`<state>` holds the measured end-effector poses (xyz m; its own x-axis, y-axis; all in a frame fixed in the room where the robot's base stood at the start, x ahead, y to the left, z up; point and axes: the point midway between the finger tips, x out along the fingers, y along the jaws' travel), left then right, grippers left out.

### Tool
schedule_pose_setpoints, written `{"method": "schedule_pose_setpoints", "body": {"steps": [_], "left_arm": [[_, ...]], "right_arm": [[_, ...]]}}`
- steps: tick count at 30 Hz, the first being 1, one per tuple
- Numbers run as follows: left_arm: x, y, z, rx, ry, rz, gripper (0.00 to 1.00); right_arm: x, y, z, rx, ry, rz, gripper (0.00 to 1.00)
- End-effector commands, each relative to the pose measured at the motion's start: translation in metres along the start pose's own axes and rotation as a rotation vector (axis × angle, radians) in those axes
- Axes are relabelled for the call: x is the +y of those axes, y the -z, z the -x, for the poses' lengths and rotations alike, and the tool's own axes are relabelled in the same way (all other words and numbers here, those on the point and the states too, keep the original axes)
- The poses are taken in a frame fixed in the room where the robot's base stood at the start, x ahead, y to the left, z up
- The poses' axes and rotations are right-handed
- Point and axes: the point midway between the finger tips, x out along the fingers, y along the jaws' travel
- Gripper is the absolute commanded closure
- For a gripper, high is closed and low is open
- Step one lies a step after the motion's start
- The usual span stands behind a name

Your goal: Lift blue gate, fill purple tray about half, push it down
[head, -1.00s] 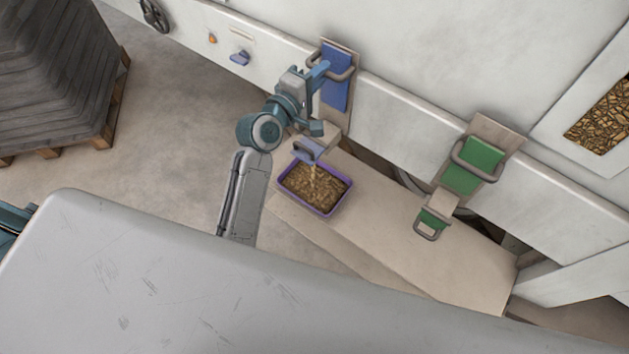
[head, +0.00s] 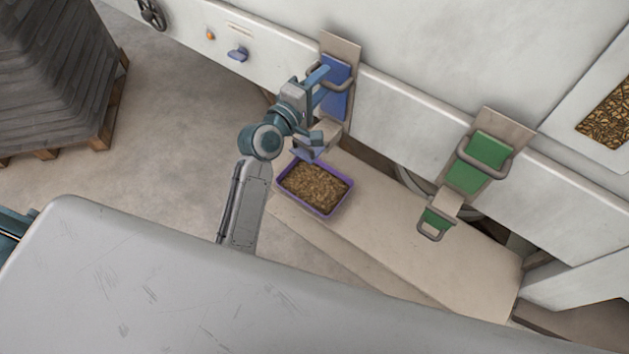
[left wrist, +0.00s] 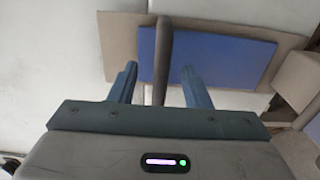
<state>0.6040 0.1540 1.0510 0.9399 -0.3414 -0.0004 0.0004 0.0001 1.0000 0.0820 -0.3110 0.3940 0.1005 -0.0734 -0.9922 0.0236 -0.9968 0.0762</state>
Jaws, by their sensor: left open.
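The blue gate (head: 338,100) is a flat panel with a grey loop handle, on a tan backing plate on the machine wall. It sits low on the plate, with bare plate above it. My left gripper (head: 322,86) is open at this handle. In the left wrist view my left gripper (left wrist: 158,83) has a finger on each side of the handle bar (left wrist: 164,50), with gaps, and the blue gate (left wrist: 225,58) behind. The purple tray (head: 321,214) sits on the bench below the spout, holding brown pellets (head: 314,186) across its floor. My right gripper is out of view.
A green gate (head: 474,165) with its own handle and spout is to the right. The beige bench (head: 400,230) is clear right of the tray. A window (head: 606,118) shows pellets at the right. A stacked pallet (head: 60,75) stands far left.

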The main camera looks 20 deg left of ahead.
Motion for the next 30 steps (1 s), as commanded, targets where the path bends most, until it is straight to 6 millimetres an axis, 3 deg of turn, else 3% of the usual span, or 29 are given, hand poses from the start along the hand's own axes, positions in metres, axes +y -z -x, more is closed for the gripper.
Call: {"method": "schedule_pose_setpoints", "body": {"steps": [7, 21, 30], "left_arm": [[0.0, 0.0, 0.004, 0.0, 0.001, 0.0, 0.56], [0.0, 0.0, 0.059, 0.0, 0.002, -0.001, 0.56], [0.0, 0.0, 0.07, 0.0, 0.0, 0.0, 0.56]], "right_arm": [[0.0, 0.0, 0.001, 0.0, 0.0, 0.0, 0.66], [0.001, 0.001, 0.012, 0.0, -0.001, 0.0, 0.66], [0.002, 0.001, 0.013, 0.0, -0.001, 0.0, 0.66]]}}
